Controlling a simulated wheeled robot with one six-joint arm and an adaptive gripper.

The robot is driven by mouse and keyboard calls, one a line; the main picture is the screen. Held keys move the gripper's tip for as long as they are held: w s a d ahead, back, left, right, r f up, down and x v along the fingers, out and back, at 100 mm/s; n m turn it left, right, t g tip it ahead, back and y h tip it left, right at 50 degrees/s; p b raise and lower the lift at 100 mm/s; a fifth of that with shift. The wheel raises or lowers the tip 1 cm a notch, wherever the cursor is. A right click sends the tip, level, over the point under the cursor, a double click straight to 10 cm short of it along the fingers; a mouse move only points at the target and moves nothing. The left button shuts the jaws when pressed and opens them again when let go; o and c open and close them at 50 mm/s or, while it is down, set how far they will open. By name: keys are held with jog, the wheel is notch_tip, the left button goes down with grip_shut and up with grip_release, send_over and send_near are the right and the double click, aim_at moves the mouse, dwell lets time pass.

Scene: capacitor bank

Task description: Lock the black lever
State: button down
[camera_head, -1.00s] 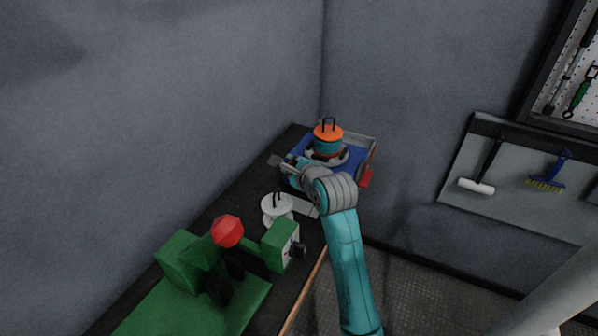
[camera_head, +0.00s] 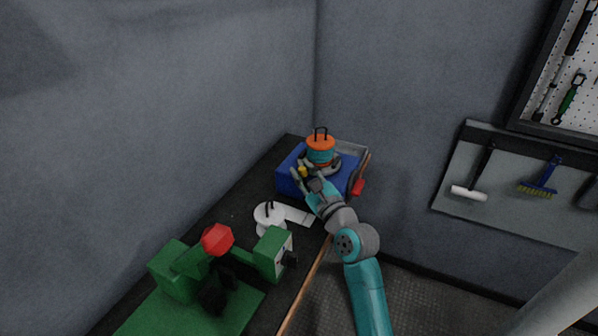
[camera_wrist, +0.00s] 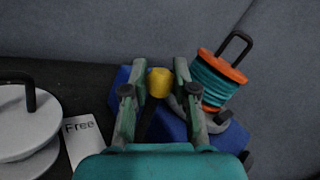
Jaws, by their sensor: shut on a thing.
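The black lever (camera_wrist: 151,113) has a yellow knob (camera_wrist: 159,82) on top and stands at the near side of a blue box (camera_head: 287,183). My gripper (camera_wrist: 160,92) is shut on the lever, with a finger on each side just below the knob. In the head view the yellow knob (camera_head: 303,172) shows just past my gripper's fingertips. The lever's foot is hidden by my gripper and wrist. An orange and teal ribbed cylinder (camera_head: 320,149) with a black loop handle stands on the box behind the lever.
A white disc-shaped piece (camera_head: 269,219) with a black handle sits left of my arm, beside a white label reading "Free" (camera_wrist: 82,137). A green machine (camera_head: 178,272) with a red knob stands nearer. A red part (camera_head: 358,187) sticks out at the box's right. Walls stand behind.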

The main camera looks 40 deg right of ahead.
jog(key=shift+s+d, duration=0.2)
jog(key=shift+s, duration=0.3)
jog(key=shift+s+d+r, duration=0.1)
jog(key=shift+d+r, duration=0.05)
jog(key=c, duration=0.9)
grip_release()
jog(key=v, duration=1.2)
